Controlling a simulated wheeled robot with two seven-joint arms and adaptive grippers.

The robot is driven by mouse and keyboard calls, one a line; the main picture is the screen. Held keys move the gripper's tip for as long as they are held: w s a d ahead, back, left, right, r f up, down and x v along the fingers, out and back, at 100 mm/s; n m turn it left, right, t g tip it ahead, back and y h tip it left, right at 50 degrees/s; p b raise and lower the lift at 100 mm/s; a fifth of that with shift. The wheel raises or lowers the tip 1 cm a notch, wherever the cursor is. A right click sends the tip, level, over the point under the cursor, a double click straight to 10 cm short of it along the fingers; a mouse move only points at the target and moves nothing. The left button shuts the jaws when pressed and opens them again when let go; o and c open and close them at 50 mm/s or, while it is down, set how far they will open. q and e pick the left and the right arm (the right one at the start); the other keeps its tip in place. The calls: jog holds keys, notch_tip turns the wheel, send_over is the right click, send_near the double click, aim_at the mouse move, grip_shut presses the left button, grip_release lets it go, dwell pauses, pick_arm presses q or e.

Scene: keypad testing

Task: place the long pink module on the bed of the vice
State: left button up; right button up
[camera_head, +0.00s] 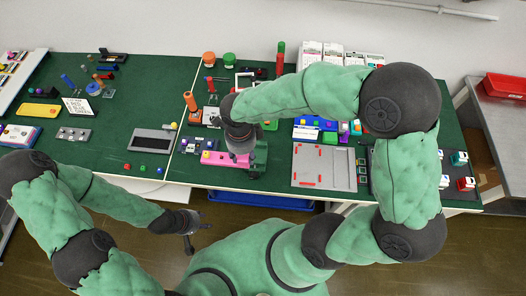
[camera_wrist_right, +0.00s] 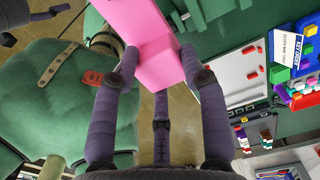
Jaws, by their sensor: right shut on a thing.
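The long pink module (camera_head: 222,159) is at the front edge of the green table, with a yellow spot near its left end. In the right wrist view the pink module (camera_wrist_right: 155,45) is between the fingers of my right gripper (camera_wrist_right: 152,65), which is shut on it. The green vice (camera_head: 259,158) is just right of the module; part of it also shows in the right wrist view (camera_wrist_right: 212,10). My right arm and hand hide part of the module and vice, so I cannot tell whether they touch. My left gripper (camera_head: 189,240) hangs in front of the table; its opening is unclear.
A grey tray (camera_head: 310,181) with red pieces lies right of the vice. A grey panel (camera_head: 155,142) lies to the left. Orange and green posts, modules and small boxes stand behind. A blue bin (camera_head: 262,200) is below the table's front edge.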

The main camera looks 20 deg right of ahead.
jog(key=w+d+f+b, duration=0.1)
jog(key=d+f, duration=0.3)
jog(key=w+d+f+b, duration=0.1)
jog(key=d+f, duration=0.3)
jog(key=w+d+f+b, duration=0.1)
jog(key=d+f, duration=0.3)
jog(key=shift+w+d+f+b, duration=0.3)
jog(key=shift+w+f, duration=0.1)
jog(key=shift+r, duration=0.1)
jog(key=o, duration=1.2)
